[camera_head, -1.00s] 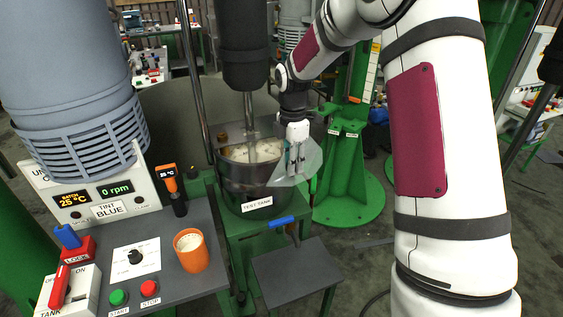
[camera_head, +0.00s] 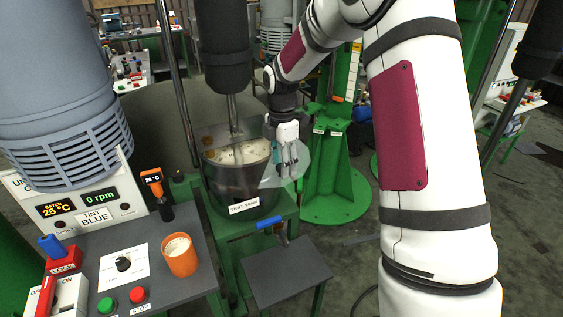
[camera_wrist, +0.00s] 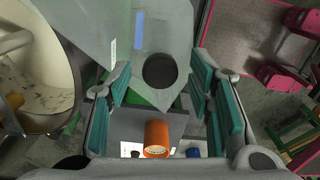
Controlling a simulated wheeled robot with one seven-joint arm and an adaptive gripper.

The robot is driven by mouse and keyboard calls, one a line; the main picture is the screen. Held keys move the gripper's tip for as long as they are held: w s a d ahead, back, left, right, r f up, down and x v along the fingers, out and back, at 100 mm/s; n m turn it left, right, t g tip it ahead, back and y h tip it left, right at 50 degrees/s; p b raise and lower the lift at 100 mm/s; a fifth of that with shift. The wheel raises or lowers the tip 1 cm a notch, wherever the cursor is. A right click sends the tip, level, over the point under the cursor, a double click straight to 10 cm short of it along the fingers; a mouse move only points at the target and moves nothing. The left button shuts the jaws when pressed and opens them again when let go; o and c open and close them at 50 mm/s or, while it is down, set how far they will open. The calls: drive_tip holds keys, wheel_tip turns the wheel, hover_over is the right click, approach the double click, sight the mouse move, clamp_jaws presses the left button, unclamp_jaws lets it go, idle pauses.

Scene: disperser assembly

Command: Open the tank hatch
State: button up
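The test tank (camera_head: 238,188) is a dark metal pot with pale, speckled contents. Its mouth is partly uncovered, and its rim and contents show at the left of the wrist view (camera_wrist: 35,75). A translucent pale hatch panel (camera_head: 297,168) is at the tank's right side; I cannot tell its exact angle. In the wrist view, the panel (camera_wrist: 176,25) lies below and ahead of my fingers, with a dark round spot (camera_wrist: 160,70) showing on or through it. My gripper (camera_head: 287,163) is at the panel, fingers spread with nothing clearly between them. Contact is unclear.
A stirrer shaft (camera_head: 233,112) goes down into the tank. A blue-handled valve (camera_head: 270,223) sits below its front. An orange cup (camera_head: 180,258) stands on the control bench at left. A grey step (camera_head: 287,277) is in front. A green column stands behind right.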

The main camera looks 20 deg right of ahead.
wheel_tip(320, 180, up, 12)
idle(0.6)
drive_tip(key=s+a+r+m+t, duration=0.1)
drive_tip(key=s+a+r+m, duration=0.15)
drive_tip(key=s, duration=0.25)
drive_tip(key=s+a+r+m+t+h, duration=0.1)
drive_tip(key=s+r+m, duration=0.3)
drive_tip(key=s+a+r+m+t, duration=0.1)
drive_tip(key=s+a+r+m, duration=0.15)
drive_tip(key=s, duration=0.25)
drive_tip(key=s+a+f+m+t, duration=0.1)
drive_tip(key=s+m, duration=0.4)
drive_tip(key=s, duration=0.2)
drive_tip(key=s+a+m+t+y+b, duration=0.1)
drive_tip(key=s+m, duration=0.4)
drive_tip(key=s, duration=0.3)
drive_tip(key=shift+s+a+f+m+t, duration=0.2)
drive_tip(key=shift+a+f+m+t, duration=0.1)
drive_tip(key=shift+a+f, duration=0.05)
